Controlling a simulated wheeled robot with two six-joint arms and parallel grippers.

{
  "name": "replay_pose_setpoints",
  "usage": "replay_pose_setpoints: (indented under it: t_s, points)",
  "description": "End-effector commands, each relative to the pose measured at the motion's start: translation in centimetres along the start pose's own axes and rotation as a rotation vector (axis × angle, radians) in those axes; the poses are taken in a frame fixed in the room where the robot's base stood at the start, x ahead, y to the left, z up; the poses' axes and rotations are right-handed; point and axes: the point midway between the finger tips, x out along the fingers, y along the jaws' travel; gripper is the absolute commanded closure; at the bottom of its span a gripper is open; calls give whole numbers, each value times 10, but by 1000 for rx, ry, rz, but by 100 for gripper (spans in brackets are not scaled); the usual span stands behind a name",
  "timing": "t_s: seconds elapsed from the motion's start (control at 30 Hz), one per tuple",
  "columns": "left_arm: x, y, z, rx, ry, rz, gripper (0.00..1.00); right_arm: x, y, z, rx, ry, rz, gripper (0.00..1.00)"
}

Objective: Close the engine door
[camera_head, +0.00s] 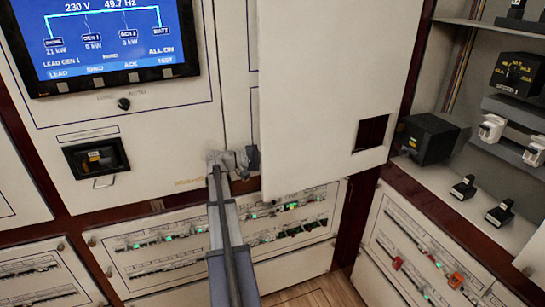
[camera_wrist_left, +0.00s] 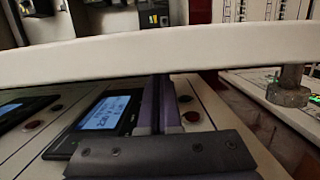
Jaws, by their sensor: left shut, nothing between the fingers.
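A large white door panel (camera_head: 325,80) stands out from the wall in the upper middle of the head view, with a dark square opening (camera_head: 371,133) near its lower right corner. I cannot read a label naming it as the engine door. My left gripper (camera_head: 243,159) is beside the panel's lower left edge, its arm coming up from the bottom. In the left wrist view, the gripper's dark fingers (camera_wrist_left: 158,107) are shut with nothing between them. The white panel's edge (camera_wrist_left: 150,52) crosses just beyond their tips; contact is unclear. My right gripper is not in view.
A cabinet with a lit screen (camera_head: 110,40) stands at the left. Breaker rows (camera_head: 295,215) fill the lower panels. Open shelves at the right hold a black box (camera_head: 427,138) and small devices. Wooden floor (camera_head: 315,295) shows at the bottom.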

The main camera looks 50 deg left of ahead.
Motion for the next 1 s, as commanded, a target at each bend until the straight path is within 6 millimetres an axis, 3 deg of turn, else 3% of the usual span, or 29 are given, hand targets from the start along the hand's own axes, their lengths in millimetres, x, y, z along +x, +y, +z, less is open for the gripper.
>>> replay_pose_setpoints:
  t_s: [0.1,0.3,0.77,1.0]
  points:
    - [19,0,1,0,-2,0,100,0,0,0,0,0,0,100]
    - [36,0,0,0,-1,0,100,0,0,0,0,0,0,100]
    - [40,0,1,0,1,0,100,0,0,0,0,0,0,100]
    - [53,0,27,0,39,0,100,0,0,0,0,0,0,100]
